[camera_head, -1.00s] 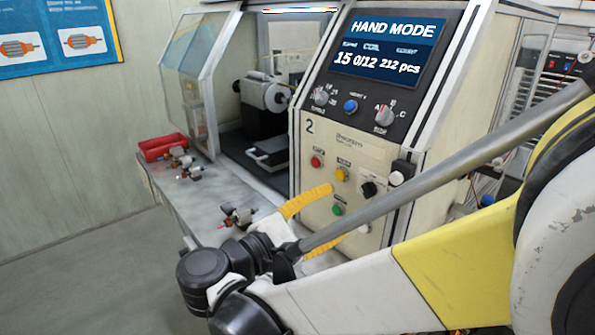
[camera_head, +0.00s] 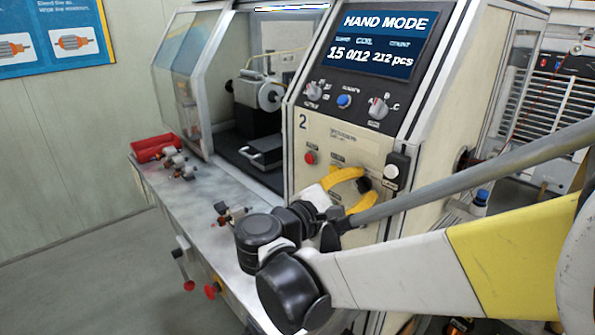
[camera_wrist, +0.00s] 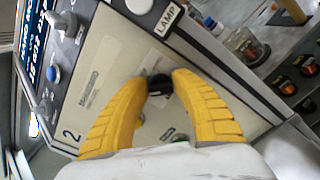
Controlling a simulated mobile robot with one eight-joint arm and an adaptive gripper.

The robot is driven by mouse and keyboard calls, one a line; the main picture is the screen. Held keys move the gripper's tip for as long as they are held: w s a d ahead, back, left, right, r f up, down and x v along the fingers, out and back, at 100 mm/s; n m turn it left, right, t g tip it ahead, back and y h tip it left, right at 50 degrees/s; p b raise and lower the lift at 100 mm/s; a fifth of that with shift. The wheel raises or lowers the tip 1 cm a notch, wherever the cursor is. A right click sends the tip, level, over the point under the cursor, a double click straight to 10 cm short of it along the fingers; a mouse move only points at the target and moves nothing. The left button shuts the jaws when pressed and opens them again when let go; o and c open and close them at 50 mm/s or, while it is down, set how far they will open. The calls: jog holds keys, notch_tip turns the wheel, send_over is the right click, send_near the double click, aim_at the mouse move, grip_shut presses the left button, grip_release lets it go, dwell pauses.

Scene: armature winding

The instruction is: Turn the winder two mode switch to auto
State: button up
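The black mode switch (camera_head: 363,184) is a small knob low on the front panel of winder two (camera_head: 318,165), which bears a "2". It also shows in the wrist view (camera_wrist: 160,84), between my yellow fingertips. The screen (camera_head: 382,40) reads HAND MODE. My gripper (camera_head: 367,184) has its curved yellow fingers at the panel, one on each side of the knob. In the wrist view the fingers (camera_wrist: 161,82) are apart, with the knob near their tips. I cannot tell whether they touch it. The switch's pointer and its position marks are not readable.
Two grey knobs (camera_head: 377,107) and a blue button (camera_head: 344,101) sit below the screen. A red button (camera_head: 310,158) is left of my fingers. A white button above the LAMP label (camera_wrist: 168,18) is close by. Armatures and a red bin (camera_head: 152,147) lie on the bench.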

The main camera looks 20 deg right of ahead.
grip_shut()
jog(key=shift+m, duration=0.3)
jog(key=m, duration=0.3)
jog(key=shift+m, duration=0.3)
jog(key=m, duration=0.3)
jog(key=shift+f+m+p, duration=0.15)
jog(key=shift+m+p, duration=0.15)
jog(key=shift+p, duration=0.05)
jog(key=m, duration=0.5)
jog(key=shift+f, duration=0.1)
jog(key=m, duration=0.5)
jog(key=shift+f, duration=0.1)
